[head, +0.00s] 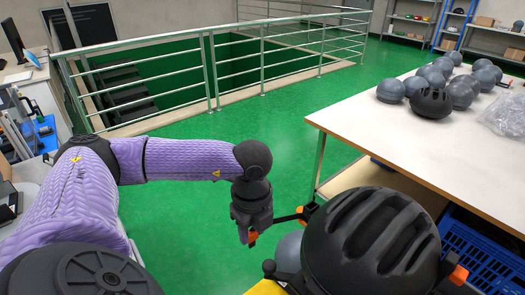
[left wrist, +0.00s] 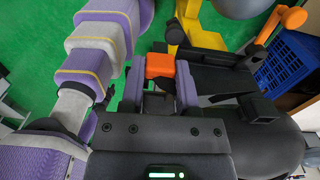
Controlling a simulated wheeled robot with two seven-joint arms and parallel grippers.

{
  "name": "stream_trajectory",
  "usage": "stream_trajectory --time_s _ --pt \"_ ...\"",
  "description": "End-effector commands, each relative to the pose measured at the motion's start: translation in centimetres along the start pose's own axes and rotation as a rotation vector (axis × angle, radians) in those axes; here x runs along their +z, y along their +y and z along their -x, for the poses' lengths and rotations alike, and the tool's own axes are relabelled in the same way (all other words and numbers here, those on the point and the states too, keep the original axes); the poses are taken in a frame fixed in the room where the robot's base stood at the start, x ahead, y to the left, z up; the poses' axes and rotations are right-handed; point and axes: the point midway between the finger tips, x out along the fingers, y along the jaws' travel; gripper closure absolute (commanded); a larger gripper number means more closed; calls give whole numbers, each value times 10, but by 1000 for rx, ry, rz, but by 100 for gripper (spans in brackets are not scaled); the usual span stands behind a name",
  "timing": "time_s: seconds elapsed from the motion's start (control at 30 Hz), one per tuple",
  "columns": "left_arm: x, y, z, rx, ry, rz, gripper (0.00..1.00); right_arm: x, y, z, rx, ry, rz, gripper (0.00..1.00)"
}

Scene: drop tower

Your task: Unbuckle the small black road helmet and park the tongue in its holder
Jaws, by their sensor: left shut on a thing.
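The black helmet (head: 365,240) with long vents sits close in front of me, low on the right in the head view. Its dark shell also shows in the left wrist view (left wrist: 265,145). My left gripper (head: 252,225) is to the left of the helmet, shut on an orange buckle piece (left wrist: 160,66), which pokes out between the fingers. A black strap (head: 287,217) seems to run from the gripper toward an orange part (head: 308,210) at the helmet's left side. Another orange part (head: 459,275) is at its right. I cannot identify the tongue's holder. My right gripper is out of view.
A yellow stand (head: 266,288) shows beneath the helmet. A white-topped table (head: 400,135) at right bears several grey balls (head: 391,91), another black helmet (head: 430,102) and clear plastic wrap (head: 505,113). A blue crate (head: 480,250) is under it. Metal railings (head: 210,70) stand behind open green floor.

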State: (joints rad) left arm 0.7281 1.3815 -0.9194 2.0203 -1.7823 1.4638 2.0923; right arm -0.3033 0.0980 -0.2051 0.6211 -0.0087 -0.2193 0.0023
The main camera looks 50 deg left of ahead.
Motion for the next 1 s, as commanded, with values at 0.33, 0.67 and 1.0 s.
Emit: stream_trajectory --time_s 0.33,0.67,1.0 --pt "-17 12 -6 3 1 -4 93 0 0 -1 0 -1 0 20" --pt "-52 25 -13 2 2 -3 93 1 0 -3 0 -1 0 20" --pt "-87 38 -21 4 3 -4 93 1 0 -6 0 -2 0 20"
